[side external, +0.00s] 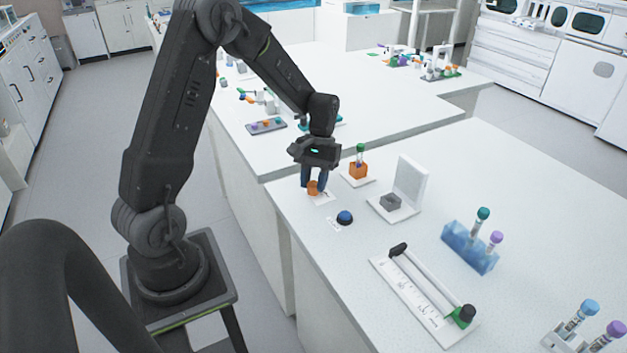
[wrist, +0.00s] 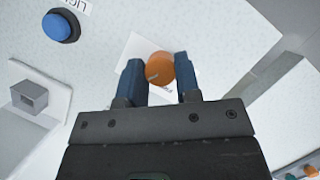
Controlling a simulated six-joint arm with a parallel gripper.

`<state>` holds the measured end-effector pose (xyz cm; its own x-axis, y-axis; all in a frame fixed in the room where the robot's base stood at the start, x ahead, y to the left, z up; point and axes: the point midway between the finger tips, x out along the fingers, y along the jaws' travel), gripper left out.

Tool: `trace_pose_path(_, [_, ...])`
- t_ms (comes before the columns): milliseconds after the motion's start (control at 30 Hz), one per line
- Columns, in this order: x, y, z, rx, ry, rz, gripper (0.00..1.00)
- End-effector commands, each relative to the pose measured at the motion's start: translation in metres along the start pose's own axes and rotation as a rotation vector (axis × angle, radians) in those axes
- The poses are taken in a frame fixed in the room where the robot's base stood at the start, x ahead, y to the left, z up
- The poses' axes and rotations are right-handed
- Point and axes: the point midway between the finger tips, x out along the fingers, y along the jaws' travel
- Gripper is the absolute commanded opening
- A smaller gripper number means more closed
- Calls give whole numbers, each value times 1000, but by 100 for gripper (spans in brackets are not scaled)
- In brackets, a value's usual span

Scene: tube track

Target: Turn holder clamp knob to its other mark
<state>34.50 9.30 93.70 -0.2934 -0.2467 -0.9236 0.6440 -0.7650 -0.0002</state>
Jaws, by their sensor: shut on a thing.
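The orange clamp knob (wrist: 160,68) sits on a small white plate (wrist: 135,50) with printed marks, partly hidden by my fingers. The knob has a pale pointer line on its top in the wrist view. My gripper (wrist: 160,80) is shut on the knob, with one blue finger on each side. In the side view the knob (side external: 313,188) shows low between the fingers of my gripper (side external: 315,180), which points down at the counter. An orange holder (side external: 358,170) with a green-capped tube stands on a white base just right of my gripper. I cannot read the plate's marks.
A blue button (side external: 345,217) with a label is close in front of the knob. A grey block with an upright white panel (side external: 409,180) stands to the right. A blue tube rack (side external: 470,247) and a white track (side external: 425,295) are farther off. Bare counter lies between them.

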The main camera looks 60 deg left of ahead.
Motion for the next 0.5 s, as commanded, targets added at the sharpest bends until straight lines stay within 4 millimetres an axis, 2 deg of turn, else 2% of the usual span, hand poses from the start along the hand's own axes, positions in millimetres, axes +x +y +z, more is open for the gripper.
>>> trace_pose_path(500, [-1,0,0,99,2,-40,7])
